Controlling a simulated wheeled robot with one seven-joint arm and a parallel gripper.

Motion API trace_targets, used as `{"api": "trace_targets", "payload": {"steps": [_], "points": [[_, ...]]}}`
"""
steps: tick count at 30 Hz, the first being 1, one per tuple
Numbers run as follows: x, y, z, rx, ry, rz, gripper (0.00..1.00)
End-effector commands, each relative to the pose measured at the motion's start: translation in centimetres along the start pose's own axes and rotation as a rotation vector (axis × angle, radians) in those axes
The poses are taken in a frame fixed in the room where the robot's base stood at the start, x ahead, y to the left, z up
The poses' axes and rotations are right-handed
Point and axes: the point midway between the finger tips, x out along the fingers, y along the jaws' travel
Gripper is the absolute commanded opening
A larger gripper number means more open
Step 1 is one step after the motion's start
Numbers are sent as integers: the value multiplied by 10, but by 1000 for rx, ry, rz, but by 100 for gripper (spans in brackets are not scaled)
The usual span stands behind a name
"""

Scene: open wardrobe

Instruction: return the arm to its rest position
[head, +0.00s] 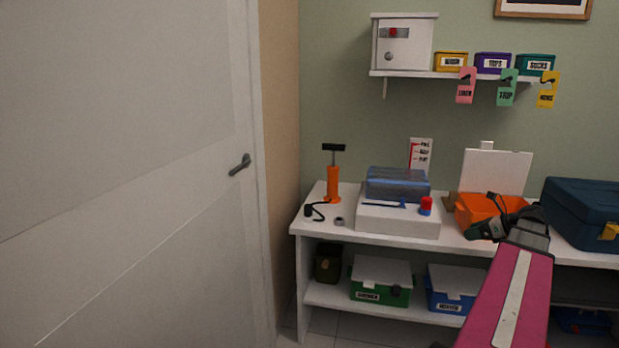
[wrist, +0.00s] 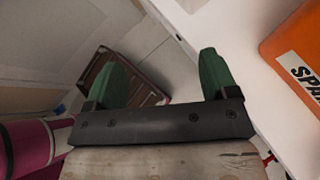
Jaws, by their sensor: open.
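My gripper (head: 484,226) is at the right of the head view, at the end of my magenta arm, in front of the orange bin (head: 510,203) on the white bench. Its two green fingers stand wide apart in the wrist view (wrist: 163,80), with nothing between them. In the wrist view the orange bin (wrist: 293,45), with a partly cut-off label, is to the right of the fingers, apart from them. A brown ribbed box (wrist: 132,68) lies below and beyond the fingers. The arm hides part of the lower shelf.
The white bench (head: 345,228) holds an orange pump (head: 333,184), a white box (head: 398,220), a blue-lidded box (head: 397,184) and a dark blue case (head: 585,212). Green (head: 380,287) and blue (head: 450,293) bins sit below. A wall shelf (head: 450,75) is above; a door (head: 120,180) stands left.

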Motion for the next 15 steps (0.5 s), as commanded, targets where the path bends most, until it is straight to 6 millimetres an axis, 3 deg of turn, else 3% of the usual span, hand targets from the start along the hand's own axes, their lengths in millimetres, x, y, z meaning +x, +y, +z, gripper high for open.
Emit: {"api": "trace_targets", "payload": {"steps": [6,15], "points": [[77,32,-15,-260,150,61,79],[165,80,-40,-668,344,193,79]]}}
